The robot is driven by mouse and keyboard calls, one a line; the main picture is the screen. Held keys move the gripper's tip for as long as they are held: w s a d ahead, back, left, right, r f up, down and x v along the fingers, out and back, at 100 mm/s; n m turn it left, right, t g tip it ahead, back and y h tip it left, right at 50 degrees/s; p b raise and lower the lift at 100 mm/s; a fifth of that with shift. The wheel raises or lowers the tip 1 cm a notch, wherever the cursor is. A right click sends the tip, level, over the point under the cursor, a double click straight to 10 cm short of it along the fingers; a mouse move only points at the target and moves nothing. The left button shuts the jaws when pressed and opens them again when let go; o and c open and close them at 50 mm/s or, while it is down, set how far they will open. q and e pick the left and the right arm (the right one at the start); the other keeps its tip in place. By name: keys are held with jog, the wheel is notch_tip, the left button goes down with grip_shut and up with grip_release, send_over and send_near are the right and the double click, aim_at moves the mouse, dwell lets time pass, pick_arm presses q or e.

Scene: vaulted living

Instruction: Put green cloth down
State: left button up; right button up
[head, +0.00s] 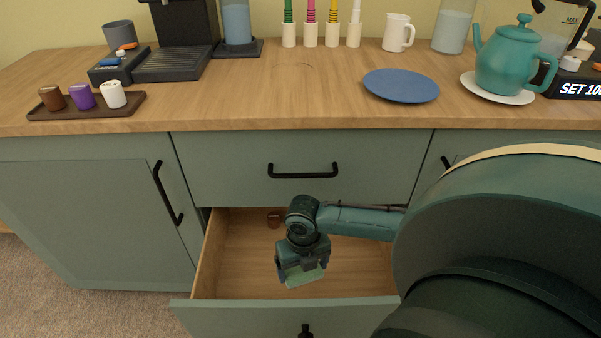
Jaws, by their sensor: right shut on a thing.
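My right gripper (302,272) comes in from the right and points down over the open lower drawer (240,285). It is shut on the green cloth (304,275), a small pale green piece showing between and below the fingers. The cloth appears within the drawer opening; I cannot tell whether it touches the drawer floor. My left gripper is not in view.
The closed upper drawer (300,170) is above. The wooden counter (310,95) holds a blue plate (401,86), a teal teapot (507,62) and a capsule tray (60,113).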

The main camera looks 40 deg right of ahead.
jog(key=shift+s+d+f, duration=0.15)
jog(key=shift+f, duration=0.35)
jog(key=shift+n, duration=0.3)
notch_tip(320, 180, down, 7)
jog(key=b, duration=0.3)
jog(key=shift+r, duration=0.15)
notch_tip(320, 180, down, 2)
jog(key=shift+f+b, duration=0.25)
jog(key=shift+b, duration=0.55)
jog(key=shift+f, duration=0.3)
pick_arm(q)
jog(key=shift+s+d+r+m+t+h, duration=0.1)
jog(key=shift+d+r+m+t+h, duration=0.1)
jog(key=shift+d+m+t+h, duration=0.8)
pick_arm(e)
jog(key=shift+r, duration=0.1)
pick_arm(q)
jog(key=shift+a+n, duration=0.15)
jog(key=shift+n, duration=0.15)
pick_arm(e)
jog(key=o, duration=0.9)
